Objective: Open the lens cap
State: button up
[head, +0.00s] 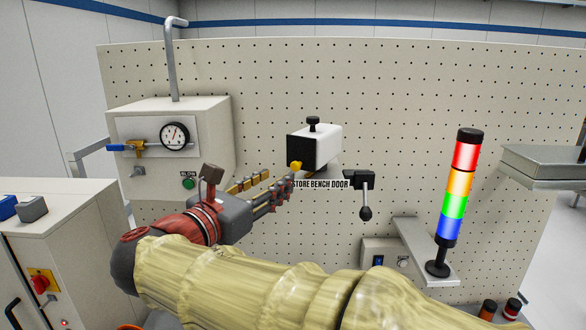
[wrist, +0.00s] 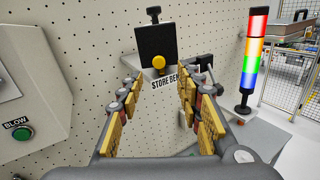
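A white box-shaped camera (head: 325,146) is mounted on the pegboard, with a black knob on top. A black square lens cap (head: 297,150) covers its left-facing front; it also shows face-on in the wrist view (wrist: 155,40). A yellow knob (wrist: 159,62) sits low on the cap. My gripper (head: 278,181) is open and empty, with yellow-padded fingers. In the wrist view the gripper (wrist: 159,86) has its fingers below and on both sides of the knob, with a gap between. In the head view one fingertip appears close to the knob; contact cannot be told.
A label and a black lever handle (head: 366,199) are below and right of the camera. A stack light (head: 458,195) stands on a shelf at right. A cabinet with a gauge (head: 174,136) and green button is at left. The pegboard (head: 400,90) lies behind.

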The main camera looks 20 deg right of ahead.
aim_at(294, 167)
jog(key=shift+n, duration=0.4)
jog(key=p+x, duration=0.1)
jog(key=x, duration=0.6)
jog(key=shift+w+d+f, duration=0.1)
jog(key=shift+w, duration=0.1)
jog(key=shift+c, duration=0.7)
jog(key=c, duration=0.7)
grip_shut()
